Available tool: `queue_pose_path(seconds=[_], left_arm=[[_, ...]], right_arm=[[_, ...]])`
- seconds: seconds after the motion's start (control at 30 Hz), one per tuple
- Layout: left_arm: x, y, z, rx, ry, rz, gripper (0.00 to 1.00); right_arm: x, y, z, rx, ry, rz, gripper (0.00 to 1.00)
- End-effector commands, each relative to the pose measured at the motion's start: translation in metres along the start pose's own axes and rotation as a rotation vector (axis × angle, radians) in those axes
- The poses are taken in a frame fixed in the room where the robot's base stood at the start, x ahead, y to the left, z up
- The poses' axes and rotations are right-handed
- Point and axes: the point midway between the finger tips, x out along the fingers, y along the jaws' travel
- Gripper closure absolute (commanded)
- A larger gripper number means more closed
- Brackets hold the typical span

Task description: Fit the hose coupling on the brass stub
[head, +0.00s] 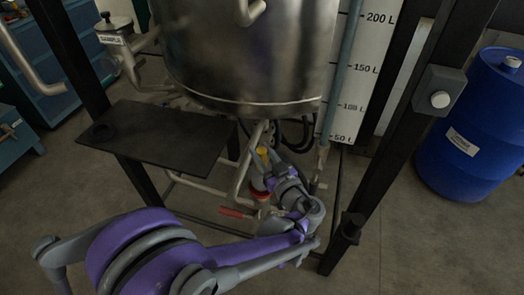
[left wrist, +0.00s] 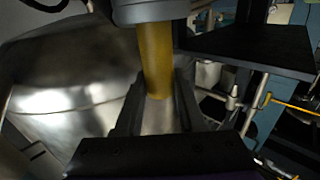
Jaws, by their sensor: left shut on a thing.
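My left gripper (head: 270,166) is below the steel tank, its fingers pointing up and away. In the left wrist view my left gripper (left wrist: 158,100) has one finger on each side of a yellow cylindrical piece (left wrist: 155,60), apparently the hose coupling, and is shut on it. A grey collar (left wrist: 155,10) sits at the far end of the yellow piece. In the head view a bit of the yellow coupling (head: 263,154) shows just past the fingers, close to the pipes. I cannot make out the brass stub separately. My right gripper is not in view.
The steel tank (head: 250,60) hangs above the gripper. A black shelf (head: 155,140) is to the left. Pipes and a red-handled valve (head: 236,213) are close to the arm. A black frame post (head: 390,150) and a blue drum (head: 475,130) stand to the right.

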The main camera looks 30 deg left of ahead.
Motion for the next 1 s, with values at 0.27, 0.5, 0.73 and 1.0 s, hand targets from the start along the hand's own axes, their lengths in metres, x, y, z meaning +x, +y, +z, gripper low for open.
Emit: queue_pose_path(seconds=[0.27, 0.5, 0.73, 1.0], left_arm=[[0.000, 0.000, 0.007, 0.001, 0.001, 0.000, 1.00], [0.000, 0.000, 0.013, 0.001, 0.001, 0.000, 1.00], [0.000, 0.000, 0.019, 0.001, 0.001, 0.000, 1.00], [0.000, 0.000, 0.018, 0.000, 0.001, 0.000, 0.27]], right_arm=[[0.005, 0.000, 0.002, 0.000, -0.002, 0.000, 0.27], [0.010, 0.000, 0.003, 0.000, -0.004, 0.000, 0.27], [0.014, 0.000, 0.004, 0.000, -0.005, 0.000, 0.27], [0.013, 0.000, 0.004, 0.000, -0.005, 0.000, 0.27]])
